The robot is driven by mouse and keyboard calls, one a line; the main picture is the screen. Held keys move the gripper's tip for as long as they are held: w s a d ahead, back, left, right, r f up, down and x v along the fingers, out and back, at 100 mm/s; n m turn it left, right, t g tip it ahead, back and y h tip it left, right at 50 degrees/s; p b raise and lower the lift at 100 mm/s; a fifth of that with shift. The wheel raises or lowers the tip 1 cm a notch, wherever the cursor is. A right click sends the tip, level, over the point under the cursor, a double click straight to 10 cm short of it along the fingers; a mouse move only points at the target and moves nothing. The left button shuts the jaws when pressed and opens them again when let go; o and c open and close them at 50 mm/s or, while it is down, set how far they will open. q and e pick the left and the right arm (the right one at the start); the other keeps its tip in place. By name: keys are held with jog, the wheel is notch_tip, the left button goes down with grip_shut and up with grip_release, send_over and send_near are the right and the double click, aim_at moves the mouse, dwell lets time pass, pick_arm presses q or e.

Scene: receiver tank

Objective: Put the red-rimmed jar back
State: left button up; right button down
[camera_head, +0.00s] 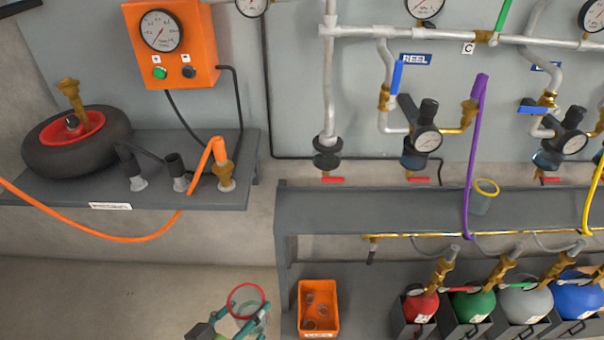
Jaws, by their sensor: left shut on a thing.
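The red-rimmed jar (246,301) is at the bottom of the head view, left of the orange bin. It is see-through, and its round red rim faces up and toward me. My left gripper (243,317) is shut on the jar, with its greenish fingers on either side of it. The jar is held in front of the bare floor, clear of the shelf and bench. Its lower part is partly hidden by the fingers. My right gripper is not in view.
A grey shelf (370,212) carries a yellow-rimmed jar (482,200) beside a purple hose (472,150). Below are an orange bin (333,290) and several coloured cylinders (472,305). An orange hose (120,236) hangs from the left bench (215,201). The shelf's left part is clear.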

pick_arm(q)
jog(key=w+a, duration=0.3)
jog(key=shift+w+a+r, duration=0.2)
jog(key=shift+w+r, duration=0.1)
jog(key=shift+r, duration=0.05)
notch_tip(320, 180, up, 25)
jog(key=m+g+h+p, duration=0.4)
jog(key=m+h+p, duration=0.1)
jog(key=p, duration=0.7)
send_over(233, 300)
jog(key=w+a, duration=0.2)
jog(key=a, duration=0.3)
jog(key=shift+w+f+m+g, duration=0.15)
jog(key=shift+f+m+g, duration=0.05)
jog(key=shift+m+g, duration=0.1)
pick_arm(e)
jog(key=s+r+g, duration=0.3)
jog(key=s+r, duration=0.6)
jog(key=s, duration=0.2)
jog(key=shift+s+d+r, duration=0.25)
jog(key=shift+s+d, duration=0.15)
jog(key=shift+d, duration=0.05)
pick_arm(q)
jog(key=shift+d, duration=0.15)
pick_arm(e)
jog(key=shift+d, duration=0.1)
